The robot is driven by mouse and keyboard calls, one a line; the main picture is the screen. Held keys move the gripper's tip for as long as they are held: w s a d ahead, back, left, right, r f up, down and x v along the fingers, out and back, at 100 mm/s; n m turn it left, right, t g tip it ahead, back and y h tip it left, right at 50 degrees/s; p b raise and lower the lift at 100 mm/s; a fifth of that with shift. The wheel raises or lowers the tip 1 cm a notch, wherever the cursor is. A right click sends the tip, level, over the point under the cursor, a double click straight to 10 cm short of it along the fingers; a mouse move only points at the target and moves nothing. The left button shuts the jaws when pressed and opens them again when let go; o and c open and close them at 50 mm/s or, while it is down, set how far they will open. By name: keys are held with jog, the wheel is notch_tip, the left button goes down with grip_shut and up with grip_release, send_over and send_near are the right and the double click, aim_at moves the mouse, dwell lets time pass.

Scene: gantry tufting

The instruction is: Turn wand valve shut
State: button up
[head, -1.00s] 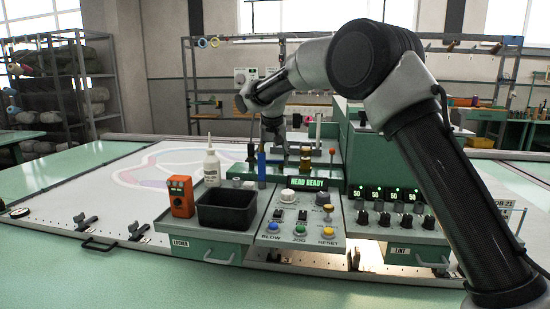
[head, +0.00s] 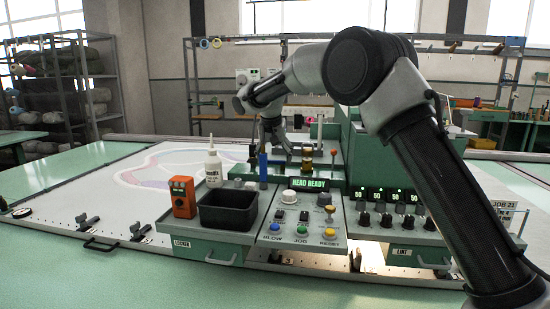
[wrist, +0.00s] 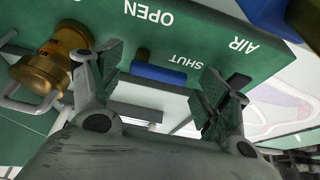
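My gripper (wrist: 165,92) is open, with one finger on each side of a short blue lever (wrist: 160,73) on a green panel (wrist: 110,30). OPEN, SHUT and AIR read upside down in the wrist view. In the head view my gripper (head: 277,146) hangs over the console, behind the upright blue piece (head: 263,166). The lever itself cannot be made out there.
A brass fitting (wrist: 66,55) sits left of the fingers, and a blue and brass piece (wrist: 268,14) is at upper right. On the console stand a black bin (head: 228,209), an orange device (head: 182,197), a white bottle (head: 213,167) and a brass fitting (head: 307,158).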

dwell(0.3)
jog(key=v, duration=1.2)
jog(key=shift+s, duration=0.1)
